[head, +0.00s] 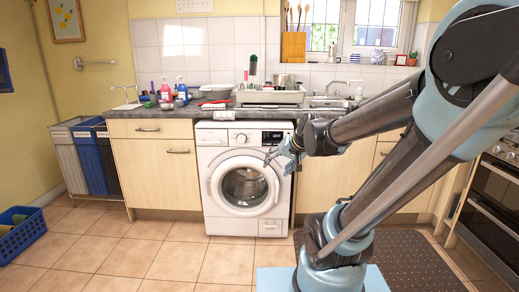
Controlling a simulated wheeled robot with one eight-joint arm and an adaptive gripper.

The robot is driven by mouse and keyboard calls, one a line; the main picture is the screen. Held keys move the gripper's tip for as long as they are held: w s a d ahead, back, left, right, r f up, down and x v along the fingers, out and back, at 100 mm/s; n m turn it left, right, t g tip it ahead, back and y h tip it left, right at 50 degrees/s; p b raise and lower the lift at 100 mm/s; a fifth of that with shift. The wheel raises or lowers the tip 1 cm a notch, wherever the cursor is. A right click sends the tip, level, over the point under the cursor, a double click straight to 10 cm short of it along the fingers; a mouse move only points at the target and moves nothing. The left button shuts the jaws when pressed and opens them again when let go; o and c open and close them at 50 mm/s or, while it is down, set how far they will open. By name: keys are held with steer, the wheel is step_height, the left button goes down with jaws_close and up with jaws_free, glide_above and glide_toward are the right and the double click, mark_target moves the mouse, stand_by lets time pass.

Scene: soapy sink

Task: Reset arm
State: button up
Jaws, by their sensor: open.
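My gripper (281,158) is at the end of my folded arm, in the air in front of the washing machine (222,212). It overlaps the right side of the machine's front in the head view and points left. The gripper is open, small in the picture, and nothing shows between its fingers. My arm fills the right side of the view and hides part of the cabinets and counter.
A worktop (185,113) with bottles (165,90), a dish rack (270,97) and a sink (330,102) runs along the back wall. An oven (495,190) stands at right. Hampers (90,158) and a blue basket (20,233) are at left. The tiled floor (140,258) front left is clear.

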steer(key=s+d+f+g+h, duration=0.1)
steer(key=s+d+f, duration=0.2)
steer(key=s, duration=0.3)
steer(key=s+d+f+n+g+h, duration=0.1)
steer(key=s+d+f+g+h, duration=0.1)
steer(key=s+d, duration=0.3)
steer(key=s+d+f+g+h, duration=0.1)
steer(key=s+d+f, duration=0.3)
steer(key=s, duration=0.3)
steer(key=shift+s+g+h, duration=0.2)
steer(key=shift+g+h, duration=0.1)
steer(key=shift+w+f, duration=0.15)
steer(key=shift+w, duration=0.35)
